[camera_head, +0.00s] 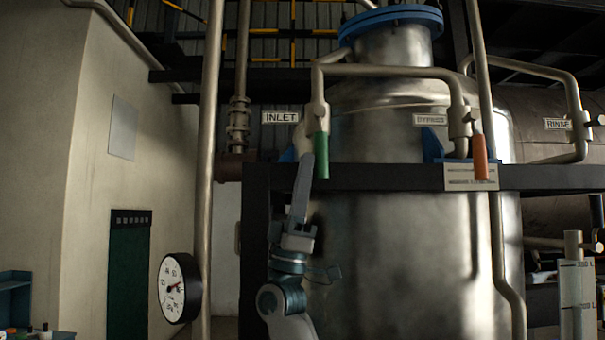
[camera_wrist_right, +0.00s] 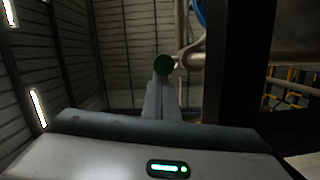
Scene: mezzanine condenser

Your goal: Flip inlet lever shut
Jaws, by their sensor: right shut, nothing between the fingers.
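The inlet lever has a green handle (camera_head: 321,156) that hangs straight down from a beige valve (camera_head: 317,117), in line with the vertical pipe there. The "INLET" label (camera_head: 280,117) is just left of the valve. My right gripper (camera_head: 302,140) is raised from below, just left of the green handle. Its fingers are shut with nothing between them. In the right wrist view the round green handle end (camera_wrist_right: 164,62) shows right at the fingertips (camera_wrist_right: 162,77); I cannot tell whether they touch. My left gripper is not in view.
A dark beam (camera_head: 400,177) crosses in front of the steel tank (camera_head: 400,260), just right of my right gripper. An orange bypass lever (camera_head: 479,156) hangs farther right, with the "RINSE" label (camera_head: 558,124) beyond. A round gauge (camera_head: 174,288) is at lower left.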

